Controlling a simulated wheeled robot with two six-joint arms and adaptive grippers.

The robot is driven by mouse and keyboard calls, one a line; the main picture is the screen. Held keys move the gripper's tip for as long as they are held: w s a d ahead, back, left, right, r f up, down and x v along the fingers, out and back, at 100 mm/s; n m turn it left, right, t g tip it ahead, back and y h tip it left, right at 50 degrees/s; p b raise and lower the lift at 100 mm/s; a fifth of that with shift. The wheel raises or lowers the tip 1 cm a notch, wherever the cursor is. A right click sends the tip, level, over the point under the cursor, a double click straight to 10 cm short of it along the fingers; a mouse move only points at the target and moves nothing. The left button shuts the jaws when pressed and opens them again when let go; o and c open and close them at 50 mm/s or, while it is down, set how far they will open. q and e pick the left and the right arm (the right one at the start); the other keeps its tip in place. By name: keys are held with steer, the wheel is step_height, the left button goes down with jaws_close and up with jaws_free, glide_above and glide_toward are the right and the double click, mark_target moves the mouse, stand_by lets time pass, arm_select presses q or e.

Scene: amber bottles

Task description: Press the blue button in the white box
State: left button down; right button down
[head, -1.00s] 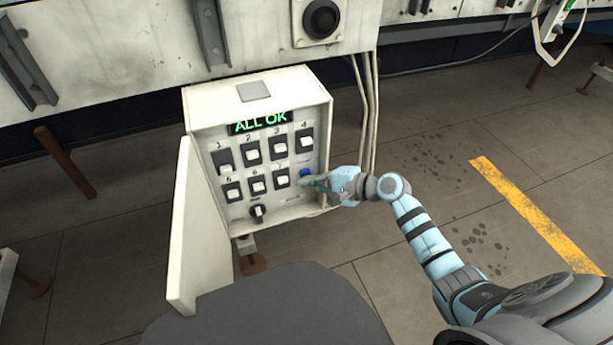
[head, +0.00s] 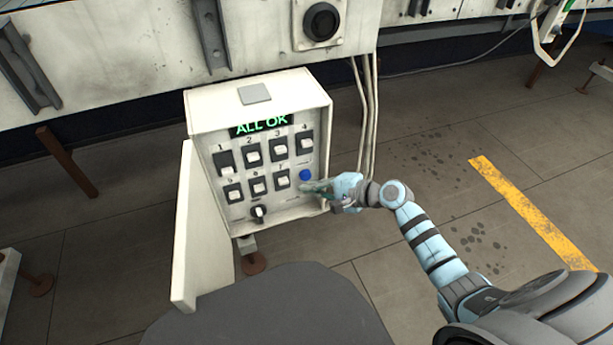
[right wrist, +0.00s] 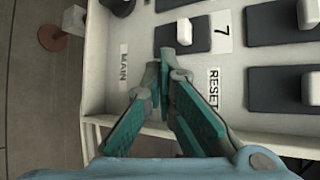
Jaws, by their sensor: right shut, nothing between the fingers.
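The white box (head: 198,118) hangs open in the head view, its door (head: 186,240) swung out to the left. The round blue button (head: 306,174) is on the right of its panel, below switch 4, and shows clearly. My right gripper (head: 306,188) is shut and empty, its fingertips just below the button in the picture. I cannot tell whether they touch the panel. In the right wrist view the closed fingers (right wrist: 165,68) lie over the panel between the MAIN and RESET labels; the blue button does not show there. My left gripper is not in view.
Cables (head: 367,115) run down just right of the box. The floor to the right is open, with a yellow stripe (head: 530,210).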

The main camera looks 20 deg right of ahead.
steer(key=s+p, duration=0.3)
steer(key=s, duration=0.2)
steer(key=shift+a, duration=0.15)
stand_by(0.8)
